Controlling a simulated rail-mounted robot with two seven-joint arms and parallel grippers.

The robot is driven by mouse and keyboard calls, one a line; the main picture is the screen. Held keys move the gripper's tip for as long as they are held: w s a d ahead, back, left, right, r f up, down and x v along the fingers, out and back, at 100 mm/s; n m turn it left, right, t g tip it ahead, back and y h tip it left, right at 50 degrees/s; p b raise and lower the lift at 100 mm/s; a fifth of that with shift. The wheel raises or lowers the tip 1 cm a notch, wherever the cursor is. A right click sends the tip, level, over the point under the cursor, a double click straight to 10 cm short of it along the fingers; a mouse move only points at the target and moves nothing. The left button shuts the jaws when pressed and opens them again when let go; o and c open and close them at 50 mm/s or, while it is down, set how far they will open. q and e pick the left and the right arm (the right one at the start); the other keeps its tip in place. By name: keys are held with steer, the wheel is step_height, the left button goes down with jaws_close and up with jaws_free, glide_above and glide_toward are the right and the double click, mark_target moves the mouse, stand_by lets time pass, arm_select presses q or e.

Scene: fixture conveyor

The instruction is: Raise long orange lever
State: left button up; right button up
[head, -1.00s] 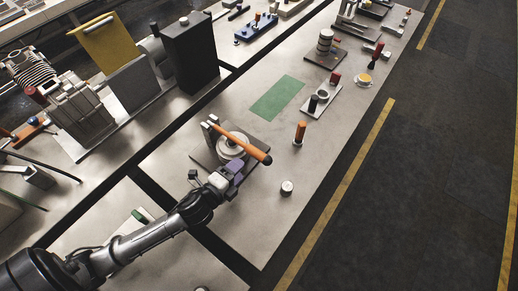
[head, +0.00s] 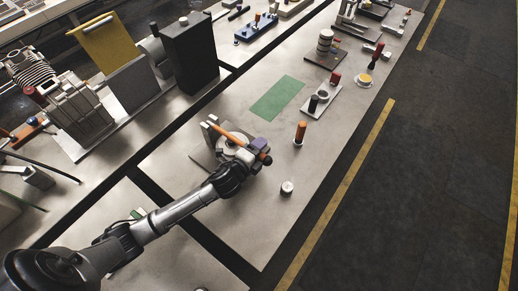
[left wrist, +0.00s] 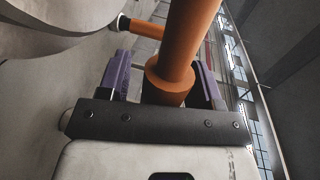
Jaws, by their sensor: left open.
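The long orange lever (head: 229,135) slants down to the right from its fixture with a pale round hub (head: 232,143) on a dark plate. My left gripper (head: 261,150) is at the lever's outer end. In the left wrist view my left gripper (left wrist: 164,72) is open, with a purple finger on each side of the orange lever (left wrist: 190,45). The lever's collar (left wrist: 170,75) lies between the fingers near the palm. I cannot tell whether either finger touches it. My right gripper is not in view.
A small round knob (head: 287,187) stands to the right of my left gripper. An orange and black upright handle (head: 300,132) stands behind it. A green patch (head: 277,97) marks clear bench beyond the fixture. A tall black box (head: 190,52) stands at the back left.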

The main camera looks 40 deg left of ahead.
arm_select(q)
jaws_close()
stand_by(0.5)
steer(key=shift+r, duration=0.1)
